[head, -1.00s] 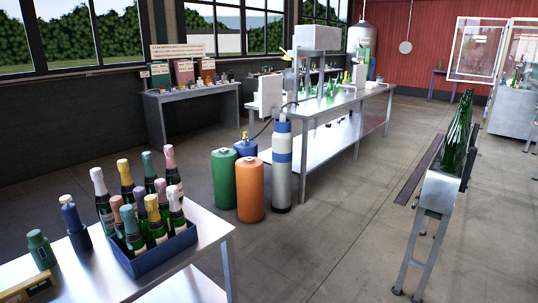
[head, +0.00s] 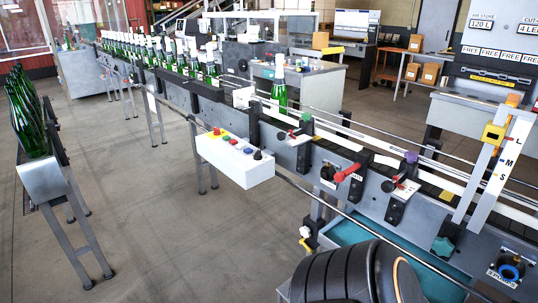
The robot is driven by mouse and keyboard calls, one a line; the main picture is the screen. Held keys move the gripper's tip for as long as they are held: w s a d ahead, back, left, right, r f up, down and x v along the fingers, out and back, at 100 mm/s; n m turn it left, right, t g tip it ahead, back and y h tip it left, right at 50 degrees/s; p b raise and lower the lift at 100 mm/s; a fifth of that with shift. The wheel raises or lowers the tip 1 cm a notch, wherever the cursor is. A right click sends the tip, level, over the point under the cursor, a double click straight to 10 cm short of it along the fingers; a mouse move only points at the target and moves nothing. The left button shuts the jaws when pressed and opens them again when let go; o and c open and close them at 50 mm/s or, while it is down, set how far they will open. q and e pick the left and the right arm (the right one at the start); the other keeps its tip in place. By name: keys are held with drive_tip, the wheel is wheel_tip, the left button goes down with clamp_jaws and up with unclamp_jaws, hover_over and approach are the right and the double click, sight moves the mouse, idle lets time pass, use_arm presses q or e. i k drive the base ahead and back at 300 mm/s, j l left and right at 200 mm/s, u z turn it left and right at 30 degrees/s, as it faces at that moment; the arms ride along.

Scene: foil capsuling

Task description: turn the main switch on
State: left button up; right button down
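No part is readably labelled as the main switch, and I cannot tell which control it is. A red lever handle (head: 348,172) sticks out from the grey front panel of the conveyor line (head: 372,192), right of centre. A white control box (head: 237,168) hangs on the front of the line to its left. On its top are a red button (head: 216,131), a yellow one, a green one, a blue one (head: 248,151) and a black knob (head: 257,155). Neither of my grippers is in view.
Green bottles stand along the conveyor, one (head: 279,90) near the middle. A stand with green bottles (head: 28,120) is at the left. A black ribbed rounded object (head: 345,275) fills the bottom right foreground. The floor (head: 150,235) between stand and line is clear.

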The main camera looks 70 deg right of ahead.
sight(217, 132)
drive_tip(key=z, duration=2)
drive_tip(key=i+j, duration=0.25)
drive_tip(key=i, duration=0.25)
drive_tip(key=i+j+u, duration=0.15)
drive_tip(key=i, duration=0.35)
drive_tip(key=j, duration=0.1)
